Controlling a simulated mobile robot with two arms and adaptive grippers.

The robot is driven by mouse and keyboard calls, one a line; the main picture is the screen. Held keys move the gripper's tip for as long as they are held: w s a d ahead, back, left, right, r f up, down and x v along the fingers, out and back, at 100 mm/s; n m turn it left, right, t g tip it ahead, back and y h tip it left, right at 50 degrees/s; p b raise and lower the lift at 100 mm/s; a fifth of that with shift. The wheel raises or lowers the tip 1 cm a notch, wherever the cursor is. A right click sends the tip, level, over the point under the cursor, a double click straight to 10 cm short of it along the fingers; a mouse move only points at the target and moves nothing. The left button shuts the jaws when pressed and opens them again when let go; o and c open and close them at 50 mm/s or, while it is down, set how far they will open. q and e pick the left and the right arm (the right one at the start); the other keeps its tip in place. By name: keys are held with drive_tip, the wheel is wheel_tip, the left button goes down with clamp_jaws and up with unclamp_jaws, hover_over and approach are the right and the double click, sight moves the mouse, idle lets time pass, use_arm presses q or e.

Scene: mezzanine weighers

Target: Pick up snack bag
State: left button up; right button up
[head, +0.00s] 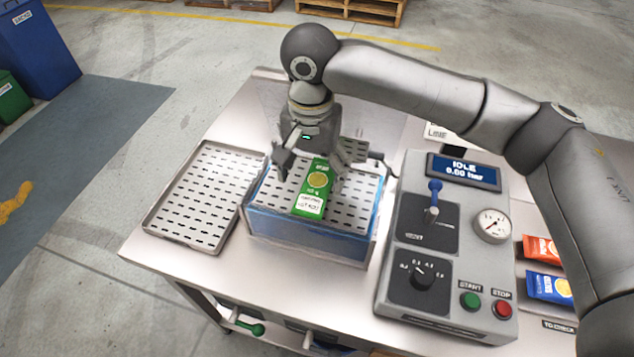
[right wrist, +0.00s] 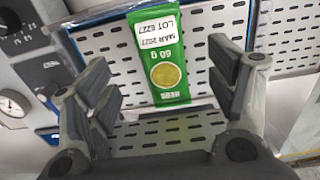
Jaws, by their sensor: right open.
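A green snack bag (head: 314,188) with a yellow round picture and a white label lies on the slotted plate of a clear-walled, blue-edged chamber (head: 305,236). My right gripper (head: 309,177) is over the bag, pointing down, with its fingers apart on either side of the bag's upper part. In the right wrist view the bag (right wrist: 160,50) shows between the open fingers (right wrist: 167,88), with clear space on both sides and no finger seen touching it. My left gripper is not in view.
An empty slotted tray (head: 200,197) sits left of the chamber. A grey control box (head: 447,285) with a lever, knob, gauge and buttons stands to its right. Orange (head: 541,250) and blue (head: 549,288) bags lie at the far right, partly behind my arm.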

sight(313, 192)
drive_tip(key=shift+f, duration=0.7)
wheel_tip(313, 192, down, 4)
drive_tip(key=shift+w+f+p, duration=0.1)
drive_tip(key=shift+f+p, duration=0.1)
drive_tip(key=shift+p, duration=0.65)
drive_tip(key=shift+f, duration=0.35)
drive_tip(key=shift+c, duration=0.4)
drive_tip(key=c, duration=1)
drive_tip(key=shift+r, duration=0.1)
